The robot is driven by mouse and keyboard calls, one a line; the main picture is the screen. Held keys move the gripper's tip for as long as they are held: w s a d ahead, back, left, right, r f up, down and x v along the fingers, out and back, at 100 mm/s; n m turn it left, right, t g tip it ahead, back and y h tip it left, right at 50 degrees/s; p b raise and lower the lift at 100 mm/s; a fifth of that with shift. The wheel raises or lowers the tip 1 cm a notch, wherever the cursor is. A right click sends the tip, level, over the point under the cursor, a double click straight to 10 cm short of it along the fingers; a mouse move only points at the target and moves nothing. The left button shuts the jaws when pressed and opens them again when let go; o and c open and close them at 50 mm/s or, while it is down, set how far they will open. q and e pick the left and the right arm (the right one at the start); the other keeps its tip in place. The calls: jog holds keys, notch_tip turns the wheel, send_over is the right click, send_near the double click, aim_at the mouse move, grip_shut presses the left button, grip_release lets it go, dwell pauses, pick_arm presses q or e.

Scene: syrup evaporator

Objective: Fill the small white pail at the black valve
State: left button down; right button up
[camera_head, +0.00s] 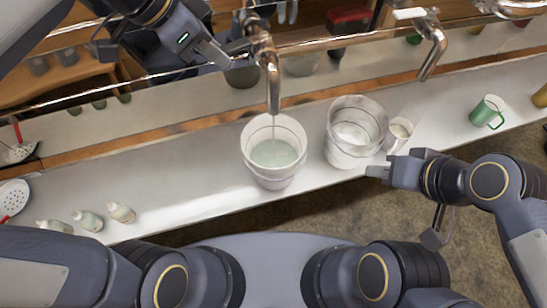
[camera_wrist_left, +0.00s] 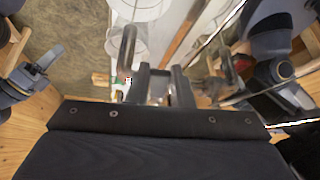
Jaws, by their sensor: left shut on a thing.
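A white pail (camera_head: 262,177) stands upright on the counter under a metal spout (camera_head: 273,90). Pale greenish liquid (camera_head: 273,152) lies inside it, and a thin stream appears to fall from the spout. My left gripper (camera_head: 242,48) reaches in from the upper left and is shut at the valve, apparently on its handle. The handle is mostly hidden by the fingers. In the left wrist view the left fingers (camera_wrist_left: 160,85) show close up. My right gripper (camera_head: 378,172) is beside a second white pail (camera_head: 343,152), apart from the first one; its finger gap is unclear.
A small white cup (camera_head: 398,134) stands right of the second pail. A green mug (camera_head: 487,111) is further right. Another metal spout (camera_head: 432,45) hangs at the upper right.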

pick_arm(q)
jog(key=shift+w+a+m, duration=0.15)
jog(key=shift+w+m, duration=0.15)
jog(key=shift+m, duration=0.1)
jog(key=shift+w+a+m+g+h+p, duration=0.3)
jog(key=shift+w+m+g+p, duration=0.25)
jog(key=shift+w+m+g, duration=0.3)
jog(key=c, duration=2.2)
grip_release()
jog(key=shift+s+m, duration=0.1)
jog(key=shift+m, duration=0.15)
jog(key=c, duration=2.2)
grip_release()
jog(key=shift+s+r, duration=0.1)
jog(key=c, duration=2.2)
grip_release()
jog(key=c, duration=1.1)
grip_release()
jog(key=shift+r, duration=0.1)
